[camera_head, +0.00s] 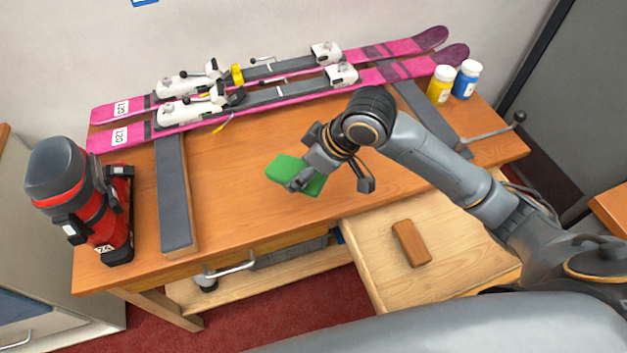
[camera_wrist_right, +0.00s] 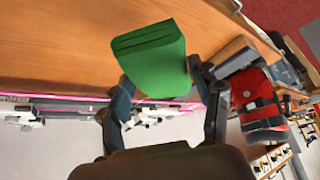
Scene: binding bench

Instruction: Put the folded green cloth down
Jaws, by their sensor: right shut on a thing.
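The folded green cloth (camera_head: 295,174) shows over the middle of the wooden bench (camera_head: 230,205) in the head view. My right gripper (camera_head: 303,183) is shut on it, with the cloth reaching out to both sides of the fingers. In the right wrist view the cloth (camera_wrist_right: 150,60) sits between the two fingertips (camera_wrist_right: 158,85), with its layered folds facing the bench. I cannot tell whether the cloth touches the bench top. My left gripper is not in view.
Pink skis (camera_head: 285,95) lie along the back of the bench. A yellow bottle (camera_head: 440,85) and a blue bottle (camera_head: 466,79) stand at the back right. A red ski boot (camera_head: 95,210) is at the left. A brown block (camera_head: 410,243) lies on the lower pale surface (camera_head: 375,260). The bench middle is clear.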

